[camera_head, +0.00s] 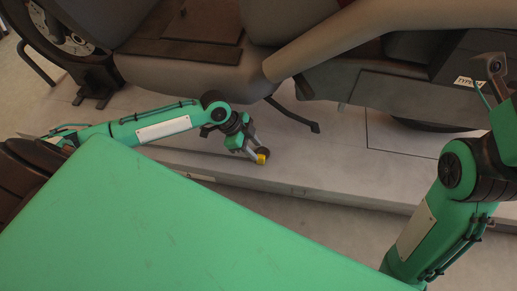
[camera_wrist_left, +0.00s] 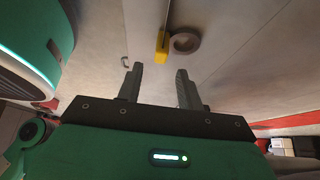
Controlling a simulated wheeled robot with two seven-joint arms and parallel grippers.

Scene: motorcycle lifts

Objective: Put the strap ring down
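The strap ring (camera_wrist_left: 186,41) is a small grey ring with a yellow tab (camera_wrist_left: 162,46). It lies just beyond the fingertips in the left wrist view. In the head view its yellow part (camera_head: 262,157) shows at the tip of my left gripper (camera_head: 254,151), by the near edge of the pale lift platform (camera_head: 338,180). My left gripper, also in the left wrist view (camera_wrist_left: 158,72), has its two dark fingers spread with nothing between them. The ring appears apart from both fingers. My right arm is at the right; its gripper cannot be made out.
A large motorcycle (camera_head: 250,45) stands on the platform behind my left gripper. Its stand (camera_head: 292,116) reaches down close to the right of the gripper. The platform top is bare further right. A strip of floor (camera_head: 310,218) lies in front.

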